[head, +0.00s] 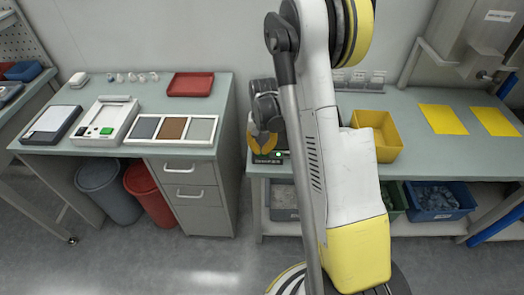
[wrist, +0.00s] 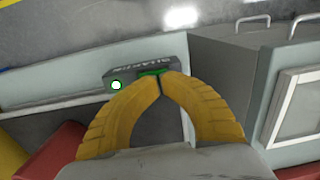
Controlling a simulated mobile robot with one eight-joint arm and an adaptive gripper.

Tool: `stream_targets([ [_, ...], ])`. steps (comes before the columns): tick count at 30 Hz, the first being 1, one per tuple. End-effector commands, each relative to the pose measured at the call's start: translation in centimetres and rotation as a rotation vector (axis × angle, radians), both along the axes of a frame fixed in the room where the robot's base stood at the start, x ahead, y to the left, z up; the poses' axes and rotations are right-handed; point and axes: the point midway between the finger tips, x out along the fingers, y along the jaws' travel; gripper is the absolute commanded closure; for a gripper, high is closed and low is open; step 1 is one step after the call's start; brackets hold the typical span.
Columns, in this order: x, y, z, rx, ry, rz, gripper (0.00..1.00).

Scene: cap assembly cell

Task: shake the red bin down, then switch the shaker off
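My gripper (head: 264,146) has yellow fingers and is at the front left of the right bench. In the wrist view its fingertips (wrist: 160,80) meet, with nothing seen between them. They are at a green switch (wrist: 150,72) on a dark control box (wrist: 122,76), partly covering it; contact cannot be told. A green lamp (wrist: 116,85) is lit on the box and also shows in the head view (head: 278,154). A red thing (wrist: 52,152), perhaps the red bin, shows in part at the wrist view's lower left. My arm hides that area in the head view.
A yellow bin (head: 386,137) and yellow mats (head: 442,119) are on the right bench. A red tray (head: 190,84) lies on the left bench, above a drawer cabinet (head: 188,178). A gap separates the benches.

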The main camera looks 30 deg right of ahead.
Motion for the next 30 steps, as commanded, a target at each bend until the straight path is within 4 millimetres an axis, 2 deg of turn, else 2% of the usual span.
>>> stream_targets([
  [8,-0.1,0.0,-0.1,0.002,0.001,0.001,1.00],
  [20,-1.0,-1.3,0.1,0.000,0.002,-0.001,1.00],
  [30,-0.9,-1.4,0.4,0.000,0.001,0.000,1.00],
])
